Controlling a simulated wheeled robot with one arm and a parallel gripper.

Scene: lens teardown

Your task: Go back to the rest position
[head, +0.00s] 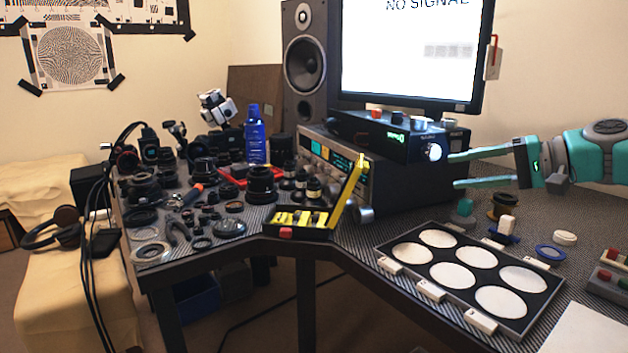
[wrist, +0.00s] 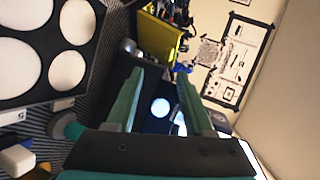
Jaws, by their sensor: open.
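My gripper (head: 460,170) is at the right in the head view, above the back of the desk, pointing left. Its two teal fingers are apart with nothing between them. They also show in the wrist view (wrist: 160,92), spread open, with the dark box and its bright round light beyond them. The fingertips are close in the picture to the right end of the black box (head: 385,136) under the monitor; I cannot tell the exact gap.
A black tray (head: 466,249) with several white discs lies on the desk below my gripper. A blue ring (head: 549,252) and a white cap (head: 565,238) lie right of it. A yellow-lidded case (head: 345,195) stands open mid-desk. Lens parts crowd the left. A monitor (head: 415,50) stands behind.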

